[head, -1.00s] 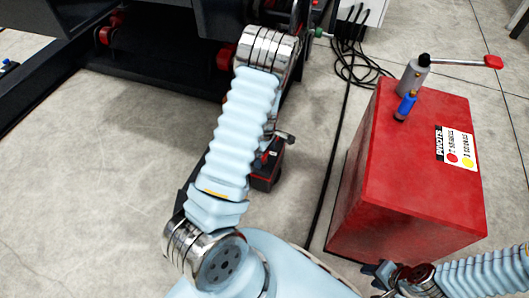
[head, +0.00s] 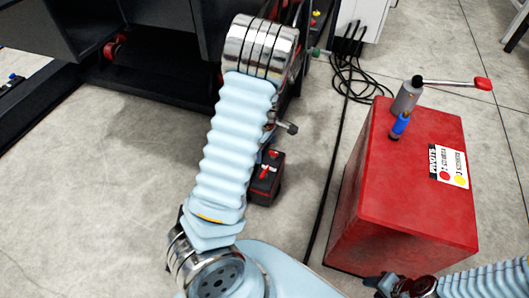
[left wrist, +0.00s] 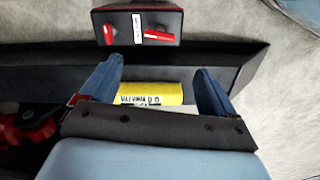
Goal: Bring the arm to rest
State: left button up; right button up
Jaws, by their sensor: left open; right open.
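My left arm reaches up the middle of the head view, its shiny wrist near the dark machine (head: 155,75). Its gripper is hidden there. In the left wrist view the left gripper (left wrist: 157,65) is open, with two blue fingers wide apart. A yellow cylinder with dark lettering (left wrist: 155,92) shows between the fingers. I cannot tell how far below them it is, and neither finger visibly touches it. My right gripper (head: 383,285) is at the bottom right of the head view, dark and partly seen, in front of the red cabinet's lower edge.
A red cabinet (head: 400,200) stands right of my left arm, with a grey lever post (head: 407,97) and a blue item (head: 400,125) on top. A small black box with red parts (head: 266,178) is beside my forearm. Black cables (head: 352,80) lie on the floor.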

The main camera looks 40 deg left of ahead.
pick_arm(q)
jog(key=shift+r, duration=0.25)
dwell(0.3)
jog(key=s+d+f+m+p, duration=0.3)
jog(key=s+d+f+m, duration=0.3)
jog(key=d+f+m, duration=0.3)
jog(key=s+d+m+h, duration=0.2)
jog(key=s+d+m, duration=0.2)
jog(key=d, duration=0.4)
jog(key=s+d+m+h+p, duration=0.1)
jog(key=s+d+m+h, duration=0.1)
jog(key=d, duration=0.7)
jog(key=s+m, duration=0.1)
jog(key=m, duration=0.1)
jog(key=shift+s+r+m+t, duration=0.2)
jog(key=shift+s+m+t, duration=0.15)
jog(key=shift+m+t, duration=0.05)
